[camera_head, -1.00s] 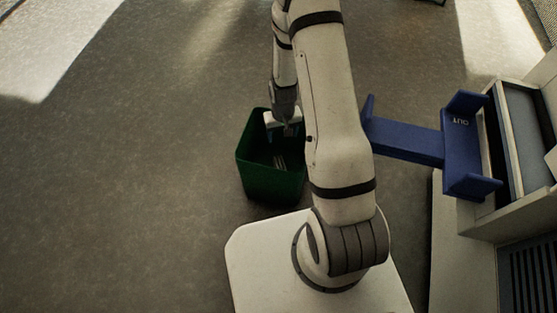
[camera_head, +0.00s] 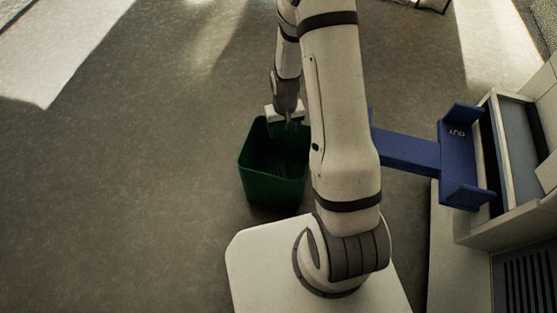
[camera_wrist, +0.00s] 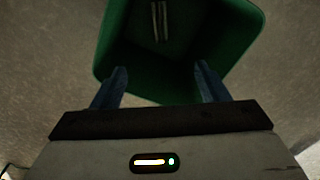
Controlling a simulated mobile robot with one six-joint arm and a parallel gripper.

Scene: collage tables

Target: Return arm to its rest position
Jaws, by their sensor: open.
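My gripper (camera_head: 290,124) hangs at the end of my arm over the back rim of a dark green bin (camera_head: 270,187) in the head view. In the wrist view my gripper (camera_wrist: 160,85) shows two blue fingers spread apart with nothing between them. The green bin (camera_wrist: 228,30) lies beyond the fingertips in that view. A thin greyish item (camera_wrist: 159,20) shows inside the bin; I cannot tell what it is. My arm hides part of the bin's right side in the head view.
A blue holder (camera_head: 460,165) marked "OUT" reaches out from a pale machine or cabinet (camera_head: 515,215) on the right, close to my arm. Grey floor (camera_head: 120,190) is clear on the left. Another object's edge (camera_head: 432,4) shows at the top right.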

